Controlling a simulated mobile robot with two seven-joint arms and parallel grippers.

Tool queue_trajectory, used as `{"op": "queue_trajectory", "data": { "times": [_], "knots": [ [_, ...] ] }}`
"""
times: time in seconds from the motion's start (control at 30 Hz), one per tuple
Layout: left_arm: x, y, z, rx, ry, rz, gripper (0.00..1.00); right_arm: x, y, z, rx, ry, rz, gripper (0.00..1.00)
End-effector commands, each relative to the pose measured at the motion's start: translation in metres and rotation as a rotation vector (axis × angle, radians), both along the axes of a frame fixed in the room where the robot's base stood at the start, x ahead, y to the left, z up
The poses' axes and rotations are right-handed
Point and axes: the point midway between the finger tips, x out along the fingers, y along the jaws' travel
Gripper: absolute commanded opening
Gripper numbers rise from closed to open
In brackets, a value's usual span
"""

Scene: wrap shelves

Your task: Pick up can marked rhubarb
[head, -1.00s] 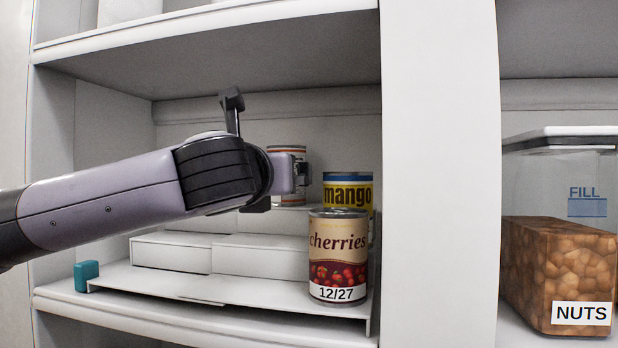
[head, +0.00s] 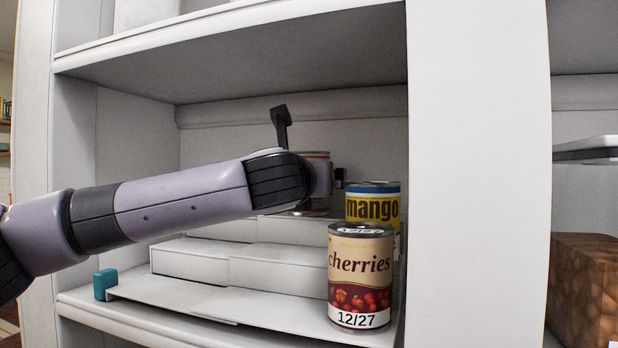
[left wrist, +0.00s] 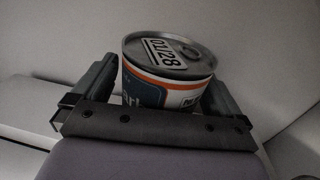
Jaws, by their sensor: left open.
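A can with an orange rim band (head: 317,155) stands at the back of the shelf, mostly hidden behind my left arm in the head view. In the left wrist view the can (left wrist: 165,80) shows a silver lid with a "01/28" sticker and a dark blue label panel. Its name is cut off, so I cannot read whether it says rhubarb. My left gripper (left wrist: 160,95) is open, with one finger on each side of the can. I cannot tell whether they touch it. My right gripper is in no view.
A cherries can (head: 360,275) stands at the front right of the white stepped riser (head: 190,262). A mango can (head: 373,205) stands behind it, right of my gripper. A teal block (head: 105,284) is at the left. A shelf board lies above.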

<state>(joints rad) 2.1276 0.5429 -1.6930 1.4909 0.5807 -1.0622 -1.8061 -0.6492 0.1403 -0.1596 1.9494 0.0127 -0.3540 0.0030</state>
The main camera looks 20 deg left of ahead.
Motion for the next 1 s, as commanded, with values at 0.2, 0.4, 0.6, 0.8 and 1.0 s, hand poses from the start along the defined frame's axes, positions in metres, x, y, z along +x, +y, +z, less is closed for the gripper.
{"op": "queue_trajectory", "data": {
  "times": [0.2,0.4,0.6,0.8,1.0],
  "knots": [
    [0.008,0.001,0.000,0.000,-0.001,0.001,1.00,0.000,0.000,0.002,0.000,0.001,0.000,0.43],
    [0.008,0.001,0.000,0.000,-0.001,0.000,0.84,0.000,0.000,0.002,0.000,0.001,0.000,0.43],
    [0.007,0.001,0.002,-0.001,-0.004,0.000,0.34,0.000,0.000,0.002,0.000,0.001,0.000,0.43],
    [0.007,0.001,0.002,-0.001,-0.004,0.000,0.34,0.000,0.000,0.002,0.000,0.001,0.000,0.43],
    [0.007,0.001,0.013,-0.001,-0.005,0.000,0.34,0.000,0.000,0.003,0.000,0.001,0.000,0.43]
  ]
}}
